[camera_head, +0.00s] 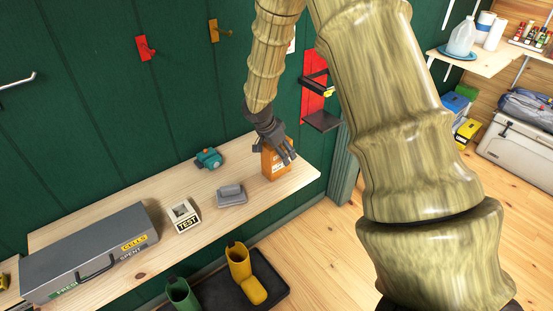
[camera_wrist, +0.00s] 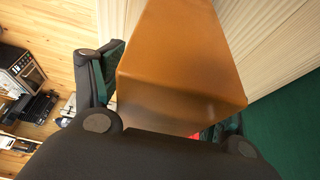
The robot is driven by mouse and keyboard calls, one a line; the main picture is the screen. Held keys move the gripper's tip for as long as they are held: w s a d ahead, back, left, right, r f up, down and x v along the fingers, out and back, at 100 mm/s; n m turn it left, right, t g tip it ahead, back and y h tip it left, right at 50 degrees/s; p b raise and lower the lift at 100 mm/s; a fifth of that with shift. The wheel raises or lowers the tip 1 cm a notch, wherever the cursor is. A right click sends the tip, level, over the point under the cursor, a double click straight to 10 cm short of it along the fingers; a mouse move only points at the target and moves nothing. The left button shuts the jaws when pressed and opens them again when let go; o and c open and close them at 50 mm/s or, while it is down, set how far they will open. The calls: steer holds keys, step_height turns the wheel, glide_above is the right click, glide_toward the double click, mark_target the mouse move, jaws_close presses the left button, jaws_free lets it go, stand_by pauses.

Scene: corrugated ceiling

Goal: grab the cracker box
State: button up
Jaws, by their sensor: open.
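The cracker box, an orange-brown box with a pale label low on its front (camera_head: 273,168), stands upright at the right end of the wooden bench (camera_head: 150,197). My gripper (camera_head: 281,155) is at its top, with dark fingers reaching down over it and hiding part of it. In the wrist view the box (camera_wrist: 185,70) fills the middle, with one dark finger (camera_wrist: 100,80) on its left and the other partly hidden on its right. The fingers are open; I cannot tell whether either touches the box.
A grey block (camera_head: 231,196), a white TEST holder (camera_head: 183,216), a teal item (camera_head: 209,158) and a long grey case (camera_head: 85,255) occupy the bench. A dark shelf (camera_head: 321,121) on a red wall panel is close right of my gripper. Boots (camera_head: 241,268) stand below.

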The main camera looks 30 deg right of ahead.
steer(key=shift+c, duration=0.2)
steer(key=c, duration=1.1)
steer(key=shift+r+p, duration=0.25)
steer(key=shift+p, duration=0.2)
